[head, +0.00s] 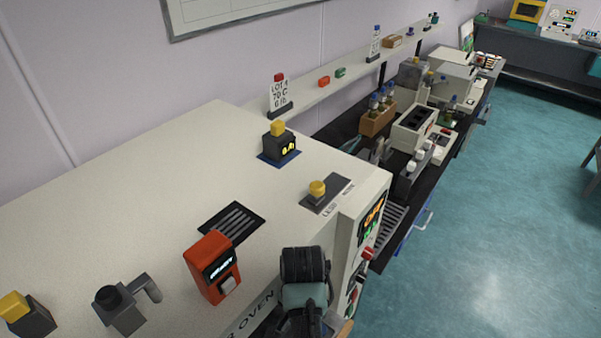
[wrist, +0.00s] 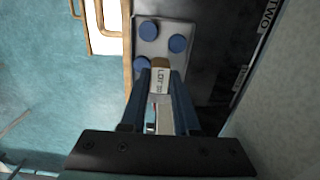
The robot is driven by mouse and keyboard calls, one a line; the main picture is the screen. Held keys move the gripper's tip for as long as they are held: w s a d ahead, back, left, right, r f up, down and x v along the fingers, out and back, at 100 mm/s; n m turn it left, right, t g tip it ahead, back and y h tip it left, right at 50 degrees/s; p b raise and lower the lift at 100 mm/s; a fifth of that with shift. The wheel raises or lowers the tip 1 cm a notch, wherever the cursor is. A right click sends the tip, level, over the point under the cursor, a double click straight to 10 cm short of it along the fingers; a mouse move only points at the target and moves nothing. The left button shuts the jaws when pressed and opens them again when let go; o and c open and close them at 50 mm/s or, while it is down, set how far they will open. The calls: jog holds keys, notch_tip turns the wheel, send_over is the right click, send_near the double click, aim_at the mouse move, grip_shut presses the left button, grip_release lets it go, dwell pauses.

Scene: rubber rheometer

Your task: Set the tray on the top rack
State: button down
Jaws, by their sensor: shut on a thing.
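The tray (wrist: 160,52) is a grey metal plate in the wrist view, carrying blue round discs (wrist: 178,43). My gripper (wrist: 161,80) is shut at its near end, on a pale block marked LOT (wrist: 160,76) between the fingers. In the head view my arm end shows at the bottom, by the oven front; fingers and tray are hidden there. A dark surface (wrist: 215,45) lies right of the tray, beside an edge lettered TWO (wrist: 264,22). I cannot tell whether the tray touches it. I cannot make out the top rack in either view.
The oven's broad top (head: 120,190) carries a red device (head: 212,267) and a small black display unit (head: 279,142). Its control panel (head: 372,215) stands close to my arm. A wood-edged white item (wrist: 104,28) lies left of the tray. Open floor (head: 500,200) is right.

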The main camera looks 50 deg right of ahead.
jog(key=shift+w+f+p, duration=0.15)
jog(key=shift+f+p, duration=0.05)
jog(key=shift+p, duration=0.1)
jog(key=shift+f, duration=0.3)
jog(key=shift+f, duration=0.1)
jog(key=c, duration=0.7)
grip_release()
jog(key=shift+o, duration=0.2)
jog(key=shift+w+r, duration=0.1)
jog(key=shift+r, duration=0.45)
notch_tip(320, 180, up, 11)
jog(key=p, duration=0.4)
